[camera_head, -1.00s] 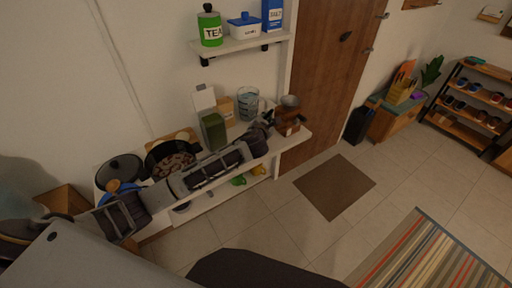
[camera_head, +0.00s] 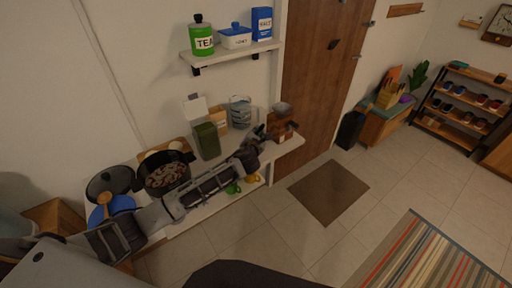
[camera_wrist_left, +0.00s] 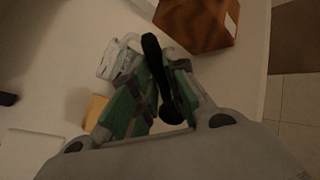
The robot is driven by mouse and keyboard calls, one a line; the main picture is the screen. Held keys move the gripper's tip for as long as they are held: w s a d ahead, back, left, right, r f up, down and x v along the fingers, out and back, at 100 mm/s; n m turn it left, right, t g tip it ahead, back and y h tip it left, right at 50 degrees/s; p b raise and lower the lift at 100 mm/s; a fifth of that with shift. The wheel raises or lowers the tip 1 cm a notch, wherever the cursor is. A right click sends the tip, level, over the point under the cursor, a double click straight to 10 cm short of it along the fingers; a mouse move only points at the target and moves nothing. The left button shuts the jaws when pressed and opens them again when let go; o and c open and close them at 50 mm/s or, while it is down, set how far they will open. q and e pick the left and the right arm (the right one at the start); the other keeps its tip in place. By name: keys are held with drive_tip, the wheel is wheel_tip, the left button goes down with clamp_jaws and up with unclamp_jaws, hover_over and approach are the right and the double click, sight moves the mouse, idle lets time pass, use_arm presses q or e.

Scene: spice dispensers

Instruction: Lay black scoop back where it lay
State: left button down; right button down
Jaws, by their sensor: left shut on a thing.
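The black scoop shows in the left wrist view as a dark handle (camera_wrist_left: 152,48) with a rounded end lower down between the fingers. My left gripper (camera_wrist_left: 158,84) is shut on the black scoop, its green-padded fingers on either side of it. In the head view my left gripper (camera_head: 257,137) is above the right end of the white counter (camera_head: 220,207), just left of the wooden grinder (camera_head: 281,126). The scoop is too small to make out there. The wooden grinder also shows in the left wrist view (camera_wrist_left: 198,22), beside the scoop handle. My right gripper is not in view.
A glass jar (camera_head: 240,112), a green canister (camera_head: 206,141) and a brown box (camera_head: 219,120) stand behind my left arm. A black pan (camera_head: 167,174) holds dark contents. Green and yellow cups (camera_head: 233,188) sit below the counter top.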

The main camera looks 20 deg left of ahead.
use_arm(q)
drive_tip(key=shift+f, duration=1.3)
drive_tip(key=shift+f+b, duration=0.3)
drive_tip(key=shift+f, duration=1.6)
drive_tip(key=shift+f, duration=0.1)
drive_tip(key=c, duration=1.4)
unclamp_jaws()
drive_tip(key=shift+s, duration=0.15)
drive_tip(key=shift+s+d+r, duration=0.1)
drive_tip(key=shift+s+r, duration=0.05)
drive_tip(key=shift+r, duration=0.05)
drive_tip(key=shift+v, duration=5.75)
